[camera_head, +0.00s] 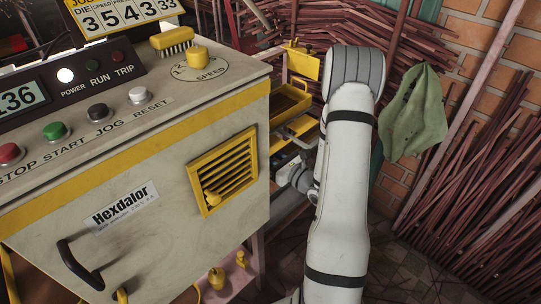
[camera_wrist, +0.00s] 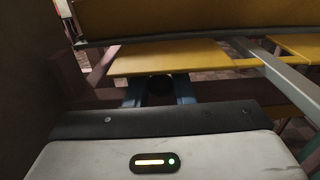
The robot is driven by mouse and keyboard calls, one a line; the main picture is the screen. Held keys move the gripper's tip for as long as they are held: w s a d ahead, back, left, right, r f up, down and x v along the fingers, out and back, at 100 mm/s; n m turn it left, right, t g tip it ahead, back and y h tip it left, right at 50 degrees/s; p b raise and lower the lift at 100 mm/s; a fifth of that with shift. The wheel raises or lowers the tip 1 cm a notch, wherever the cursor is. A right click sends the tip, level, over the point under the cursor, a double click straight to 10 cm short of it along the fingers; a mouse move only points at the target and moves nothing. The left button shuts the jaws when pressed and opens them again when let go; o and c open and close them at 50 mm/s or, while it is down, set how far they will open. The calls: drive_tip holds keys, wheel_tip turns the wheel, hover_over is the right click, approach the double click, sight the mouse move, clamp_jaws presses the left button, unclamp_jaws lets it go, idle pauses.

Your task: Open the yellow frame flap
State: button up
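On the front of the beige machine, a yellow-framed slatted vent (camera_head: 222,170) with a small yellow knob at its lower left looks closed. Beyond the machine's right side, a yellow open frame or tray (camera_head: 290,102) is partly hidden by my arm. I cannot tell which of these is the flap. My gripper (camera_wrist: 158,80) shows in the wrist view as two blue-grey fingers standing apart, with a dark round shape between them. A flat yellow panel (camera_wrist: 170,57) lies just beyond the fingertips; contact cannot be told. In the head view my fingers are hidden.
The beige machine (camera_head: 110,185) fills the left, with buttons, a black handle (camera_head: 80,264) and a brush (camera_head: 172,41) on top. A green cloth (camera_head: 414,112) hangs right of my arm. Thin reddish sticks (camera_head: 475,190) lean on the brick wall. A grey bar (camera_wrist: 285,75) crosses the wrist view's right.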

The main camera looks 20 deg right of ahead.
clamp_jaws()
drive_tip(key=shift+r+p, duration=0.4)
drive_tip(key=shift+p, duration=0.3)
drive_tip(key=shift+s+r+g+h+p, duration=0.2)
drive_tip(key=shift+g+h+p, duration=0.2)
drive_tip(key=shift+g+p, duration=0.55)
drive_tip(key=shift+d+f, duration=0.1)
drive_tip(key=shift+f, duration=0.05)
drive_tip(key=o, duration=0.5)
unclamp_jaws()
drive_tip(key=shift+p+v, duration=0.35)
drive_tip(key=shift+v, duration=3.5)
